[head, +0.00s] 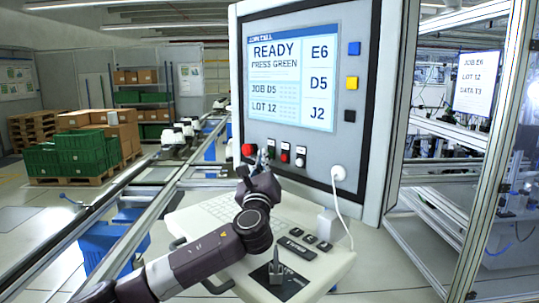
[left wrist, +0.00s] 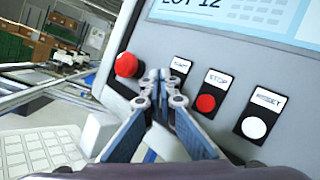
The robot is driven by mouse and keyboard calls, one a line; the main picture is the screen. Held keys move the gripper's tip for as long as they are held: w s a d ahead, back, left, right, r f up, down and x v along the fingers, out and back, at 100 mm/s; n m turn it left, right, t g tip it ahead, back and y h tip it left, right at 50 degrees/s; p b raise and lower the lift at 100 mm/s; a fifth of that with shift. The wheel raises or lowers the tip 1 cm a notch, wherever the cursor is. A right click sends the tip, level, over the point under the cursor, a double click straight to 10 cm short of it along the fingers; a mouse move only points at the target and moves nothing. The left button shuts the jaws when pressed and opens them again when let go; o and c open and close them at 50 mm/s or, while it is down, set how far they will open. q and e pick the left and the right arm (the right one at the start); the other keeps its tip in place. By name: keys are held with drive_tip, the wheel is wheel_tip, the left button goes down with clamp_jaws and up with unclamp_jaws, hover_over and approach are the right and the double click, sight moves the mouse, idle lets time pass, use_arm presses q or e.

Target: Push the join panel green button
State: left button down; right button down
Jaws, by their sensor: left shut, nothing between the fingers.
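The grey join panel (head: 375,120) stands upright ahead, with its screen (head: 291,78) reading READY, PRESS GREEN. A row of labelled buttons runs below the screen. The START label (left wrist: 180,66) shows in the left wrist view, but the green button under it is hidden behind my fingers. To its right are the red STOP button (left wrist: 206,103) and the white RESET button (left wrist: 254,127). A red mushroom button (left wrist: 127,65) is on the left. My left gripper (left wrist: 159,78) is shut and empty, its tips in front of the START position; contact cannot be told. My right gripper is not in view.
A white keyboard console (head: 325,262) juts out below the panel. A white plug and cable (head: 338,173) hang at the panel's right. A conveyor rail (head: 140,205) runs at left, and a framed glass enclosure (head: 495,160) stands at right.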

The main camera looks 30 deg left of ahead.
use_arm(q)
drive_tip(key=shift+w+d, duration=0.15)
drive_tip(key=shift+w, duration=0.3)
idle(0.7)
drive_tip(key=shift+s, duration=0.15)
drive_tip(key=shift+s+a, duration=0.25)
drive_tip(key=shift+s, duration=0.45)
drive_tip(key=shift+s, duration=0.1)
drive_tip(key=shift+s+a+p, duration=0.1)
drive_tip(key=shift+s+a, duration=0.15)
drive_tip(key=shift+s, duration=0.5)
drive_tip(key=shift+s+a+p, duration=0.15)
drive_tip(key=shift+s+a, duration=0.1)
drive_tip(key=shift+s, duration=0.55)
drive_tip(key=shift+s+a+p, duration=0.1)
drive_tip(key=shift+s+a, duration=0.15)
drive_tip(key=shift+s, duration=0.5)
